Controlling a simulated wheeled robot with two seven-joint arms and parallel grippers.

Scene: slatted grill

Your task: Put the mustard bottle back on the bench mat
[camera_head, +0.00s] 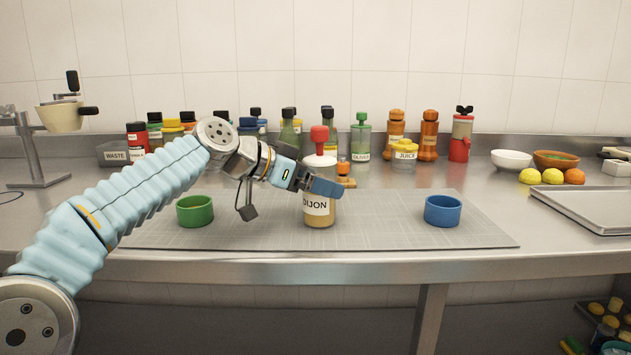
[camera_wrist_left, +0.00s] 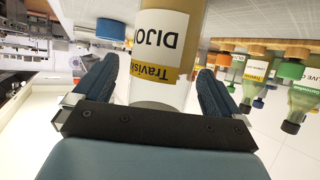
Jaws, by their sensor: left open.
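The mustard bottle (camera_head: 319,213), with a DIJON label, a white top and a red cap, stands upright on the grey bench mat (camera_head: 262,228) near its middle. My left gripper (camera_head: 322,186) is at the bottle's upper part, above the label. In the left wrist view the bottle (camera_wrist_left: 165,45) lies between the two spread dark-blue fingers of the gripper (camera_wrist_left: 158,85), with gaps at its sides. The gripper is open. The head view hides the far finger. My right gripper is not in view.
A green ring-like cup (camera_head: 195,211) stands on the mat to the left and a blue one (camera_head: 442,211) to the right. Several bottles line the back, with a yellow-topped JUICE jar (camera_head: 404,157). A metal tray (camera_head: 590,208) lies at right. The mat's front is clear.

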